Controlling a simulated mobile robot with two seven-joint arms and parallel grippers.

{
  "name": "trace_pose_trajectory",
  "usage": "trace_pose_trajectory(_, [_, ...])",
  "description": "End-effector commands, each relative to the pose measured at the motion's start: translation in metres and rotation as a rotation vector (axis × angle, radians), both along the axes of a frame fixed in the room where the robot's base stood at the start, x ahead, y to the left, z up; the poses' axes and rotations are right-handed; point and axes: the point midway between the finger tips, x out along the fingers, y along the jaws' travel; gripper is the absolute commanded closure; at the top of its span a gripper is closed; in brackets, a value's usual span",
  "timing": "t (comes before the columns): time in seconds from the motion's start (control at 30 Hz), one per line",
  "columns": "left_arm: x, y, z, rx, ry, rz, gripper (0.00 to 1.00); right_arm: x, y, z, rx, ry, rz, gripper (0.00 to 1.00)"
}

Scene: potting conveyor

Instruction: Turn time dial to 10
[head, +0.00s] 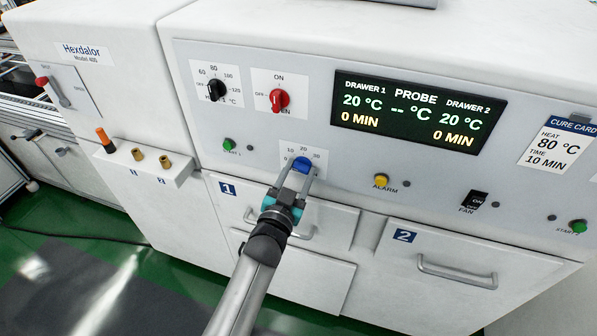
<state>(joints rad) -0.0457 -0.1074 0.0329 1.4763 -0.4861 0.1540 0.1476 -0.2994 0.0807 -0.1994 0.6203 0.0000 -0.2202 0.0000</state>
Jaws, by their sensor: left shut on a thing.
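The blue time dial (302,166) sits on a white plate with marks such as 10, 20 and 30, low on the oven's front panel. My left gripper (296,176) is shut on the dial, its fingers on either side of it. The fingers hide part of the dial and its lower marks, so I cannot tell where its pointer stands. The display (418,112) reads 20 °C and 0 MIN for both drawers. The cure card (556,145) reads heat 80 °C and time 10 MIN. My right gripper is not in view.
Above the dial are a black heat knob (217,90) and a red ON/OFF knob (279,100). A green start button (229,145) is to its left, a yellow alarm button (381,181) to its right. Drawer handles (457,272) stick out below.

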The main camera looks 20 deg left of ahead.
Motion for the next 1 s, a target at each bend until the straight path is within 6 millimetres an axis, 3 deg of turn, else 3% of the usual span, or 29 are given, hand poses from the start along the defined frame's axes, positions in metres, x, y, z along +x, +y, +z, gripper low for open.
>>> trace_pose_trajectory(0.5, [-0.0002,-0.0006,-0.0009,0.408,-0.014,0.000,1.00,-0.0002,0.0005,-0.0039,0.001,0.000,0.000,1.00])
trace_pose_trajectory(1.0, [-0.0002,-0.0008,-0.0005,0.557,-0.019,0.000,1.00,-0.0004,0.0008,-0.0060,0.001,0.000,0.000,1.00])
